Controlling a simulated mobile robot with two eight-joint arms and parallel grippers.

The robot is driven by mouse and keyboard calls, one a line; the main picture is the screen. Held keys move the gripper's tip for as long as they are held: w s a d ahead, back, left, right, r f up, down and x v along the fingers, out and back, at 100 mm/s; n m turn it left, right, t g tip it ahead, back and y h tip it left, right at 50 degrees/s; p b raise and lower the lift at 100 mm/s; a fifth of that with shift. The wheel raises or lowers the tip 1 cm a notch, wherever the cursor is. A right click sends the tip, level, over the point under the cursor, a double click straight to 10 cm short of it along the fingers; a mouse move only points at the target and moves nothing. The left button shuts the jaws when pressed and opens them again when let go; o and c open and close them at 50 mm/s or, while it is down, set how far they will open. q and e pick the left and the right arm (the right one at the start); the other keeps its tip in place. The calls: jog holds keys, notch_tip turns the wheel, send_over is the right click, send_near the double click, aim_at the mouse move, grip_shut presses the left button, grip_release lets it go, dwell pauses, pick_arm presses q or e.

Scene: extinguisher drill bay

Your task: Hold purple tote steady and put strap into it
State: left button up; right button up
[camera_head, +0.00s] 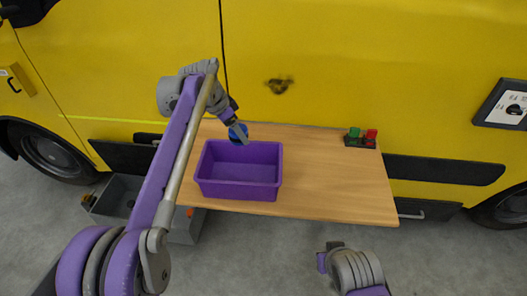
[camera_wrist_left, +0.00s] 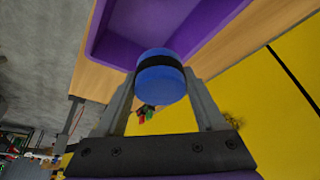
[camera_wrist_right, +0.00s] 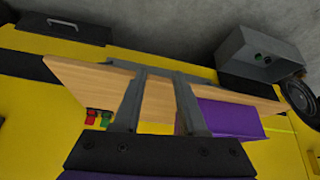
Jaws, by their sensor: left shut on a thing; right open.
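The purple tote (camera_head: 238,190) stands upright and open on the left part of the wooden table, and no object shows inside it. My left gripper (camera_wrist_left: 160,78) is shut on a blue round roll with a dark band, which I take to be the strap (camera_head: 238,134). It holds the strap by the tote's back rim in the head view; whether they touch is unclear. My right gripper (camera_head: 325,258) is open and empty in front of the table, apart from the tote. The tote also shows beyond its fingers in the right wrist view (camera_wrist_right: 225,118).
The wooden table (camera_head: 335,185) is clear right of the tote, except for a dark holder with green and red pieces (camera_head: 360,139) at the back right. A yellow vehicle (camera_head: 400,70) stands close behind. A grey bin (camera_head: 115,195) is on the floor at left.

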jog(key=w+a+r+t, duration=0.1)
jog(key=w+a+t, duration=0.1)
jog(key=w, duration=0.5)
jog(key=w+a+r+m+t, duration=0.1)
jog(key=w+a+r+t, duration=0.1)
jog(key=w, duration=0.6)
jog(key=w+a+r+t+h, duration=0.1)
jog(key=w+a+r+t, duration=0.1)
jog(key=w+a, duration=0.3)
jog(key=shift+w+m+t, duration=0.4)
jog(key=shift+w+t, duration=0.3)
jog(key=shift+w, duration=0.5)
jog(key=x, duration=1.1)
jog(key=shift+w+f, duration=0.1)
jog(key=shift+w, duration=0.15)
grip_shut()
